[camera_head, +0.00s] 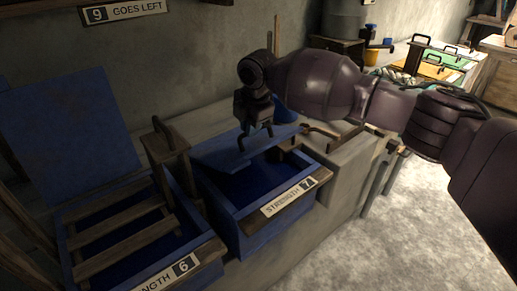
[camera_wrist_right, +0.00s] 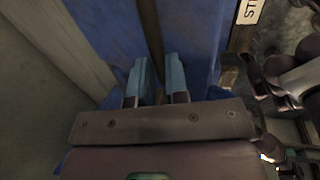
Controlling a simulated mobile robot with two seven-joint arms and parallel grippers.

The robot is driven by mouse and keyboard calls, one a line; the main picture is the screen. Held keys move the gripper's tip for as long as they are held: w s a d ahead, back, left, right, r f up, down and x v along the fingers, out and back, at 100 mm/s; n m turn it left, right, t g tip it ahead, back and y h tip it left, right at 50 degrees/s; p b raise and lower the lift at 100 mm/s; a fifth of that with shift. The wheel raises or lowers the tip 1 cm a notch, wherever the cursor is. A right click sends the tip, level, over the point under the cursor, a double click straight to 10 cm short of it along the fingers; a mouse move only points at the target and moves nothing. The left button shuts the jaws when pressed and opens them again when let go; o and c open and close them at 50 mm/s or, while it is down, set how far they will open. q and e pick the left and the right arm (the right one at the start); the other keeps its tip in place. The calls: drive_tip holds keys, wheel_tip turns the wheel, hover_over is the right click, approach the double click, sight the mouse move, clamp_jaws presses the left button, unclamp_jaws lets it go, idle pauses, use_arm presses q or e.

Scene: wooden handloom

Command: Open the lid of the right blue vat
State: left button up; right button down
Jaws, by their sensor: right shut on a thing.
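The right blue vat (camera_head: 255,215) stands at the centre, with a "STRENGTH 7" label on its front rim. Its blue lid (camera_head: 225,150) is partly raised and tilted over the back of the vat, leaving a dark blue interior in view at the front. My right gripper (camera_head: 256,138) is at the lid, its fingers pointing down. In the right wrist view, the fingers (camera_wrist_right: 160,78) close on a narrow brown wooden strip against the blue lid (camera_wrist_right: 195,35). My left gripper is not in view.
The left vat (camera_head: 150,245), labelled 6, stands open with wooden slats across it; its blue lid (camera_head: 70,140) leans back. A wooden post (camera_head: 165,150) stands between the vats. Coloured trays (camera_head: 430,65) stand at the back right. The floor (camera_head: 400,220) at right is clear.

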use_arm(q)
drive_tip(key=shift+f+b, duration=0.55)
use_arm(e)
drive_tip(key=w+a+r, duration=0.2)
drive_tip(key=w+r, duration=0.1)
drive_tip(key=shift+w+a+r, duration=0.1)
drive_tip(key=shift+w+a, duration=0.05)
drive_tip(key=shift+a, duration=0.2)
drive_tip(key=c, duration=1.4)
unclamp_jaws()
drive_tip(key=shift+a, duration=0.1)
drive_tip(key=shift+o, duration=1)
drive_tip(key=shift+w+a+f, duration=0.2)
drive_tip(key=shift+w+f, duration=0.1)
drive_tip(key=shift+o, duration=0.4)
drive_tip(key=shift+w, duration=0.15)
use_arm(q)
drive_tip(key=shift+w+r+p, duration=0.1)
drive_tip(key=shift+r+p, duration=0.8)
drive_tip(key=shift+p, duration=0.25)
use_arm(e)
drive_tip(key=v, duration=1.1)
drive_tip(key=shift+r, duration=0.35)
